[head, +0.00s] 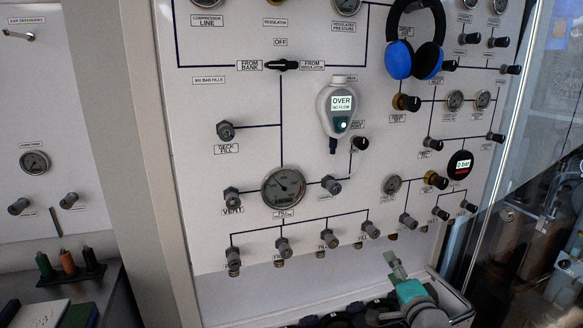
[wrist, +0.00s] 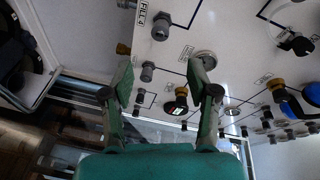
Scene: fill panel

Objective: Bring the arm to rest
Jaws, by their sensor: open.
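My gripper (head: 394,264) is in the lower right of the head view, in front of the panel's bottom edge. It also shows in the wrist view (wrist: 160,80), where its two fingers are spread apart with nothing between them. The white fill panel (head: 225,185) stands behind it, with black lines, gauges and grey knobs. In the wrist view the panel (wrist: 215,40) appears tilted beyond the fingers. The gripper appears apart from the knobs. The teal gripper body hides the lower middle of the wrist view.
Blue headphones (head: 399,60) hang at the panel's upper right. A handheld device (head: 341,105) reading "OVER NO FLOW" is on the panel. A row of fill knobs (head: 284,247) runs along the bottom. A case (head: 455,297) with dark contents lies below. A glass pane (head: 510,150) stands at right.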

